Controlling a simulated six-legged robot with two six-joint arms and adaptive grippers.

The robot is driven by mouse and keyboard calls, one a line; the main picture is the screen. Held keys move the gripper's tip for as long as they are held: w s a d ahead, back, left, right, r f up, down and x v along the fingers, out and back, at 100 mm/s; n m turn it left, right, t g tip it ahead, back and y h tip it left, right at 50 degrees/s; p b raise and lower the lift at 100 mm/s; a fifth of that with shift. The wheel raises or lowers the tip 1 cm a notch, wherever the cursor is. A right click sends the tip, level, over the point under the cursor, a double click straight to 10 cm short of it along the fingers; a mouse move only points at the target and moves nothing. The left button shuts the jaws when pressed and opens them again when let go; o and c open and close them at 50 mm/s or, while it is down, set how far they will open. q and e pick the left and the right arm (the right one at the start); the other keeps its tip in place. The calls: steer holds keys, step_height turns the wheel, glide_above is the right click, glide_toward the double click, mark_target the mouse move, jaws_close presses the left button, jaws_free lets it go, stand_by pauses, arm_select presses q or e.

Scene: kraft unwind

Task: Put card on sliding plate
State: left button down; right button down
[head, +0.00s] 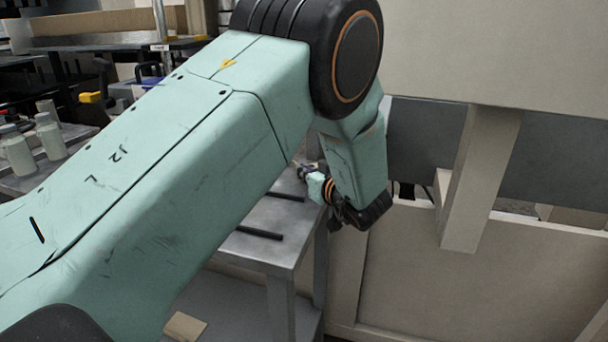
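My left arm fills the left and middle of the head view, and its far end reaches over a grey metal table (272,252). My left gripper (303,170) is small and partly hidden behind my own arm, just above the table's far part. I cannot tell whether it is open or shut, or whether it holds anything. A small flat brown piece (185,327), perhaps the card, lies at the bottom edge on a low grey surface. I cannot make out which part is the sliding plate. My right gripper is not in view.
Dark bars (259,233) lie on the grey table. A beige panelled wall or cabinet (430,280) stands close on the right, with a slanted beige post (480,180). Pale bottles (49,135) stand on a shelf at the far left.

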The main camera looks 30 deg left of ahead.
arm_select(q)
steer(key=shift+f, duration=0.1)
steer(key=c, duration=2)
jaws_free()
steer(key=shift+f, duration=0.1)
steer(key=shift+c, duration=0.2)
steer(key=o, duration=0.5)
steer(key=shift+w+d, duration=0.1)
steer(key=shift+r, duration=0.2)
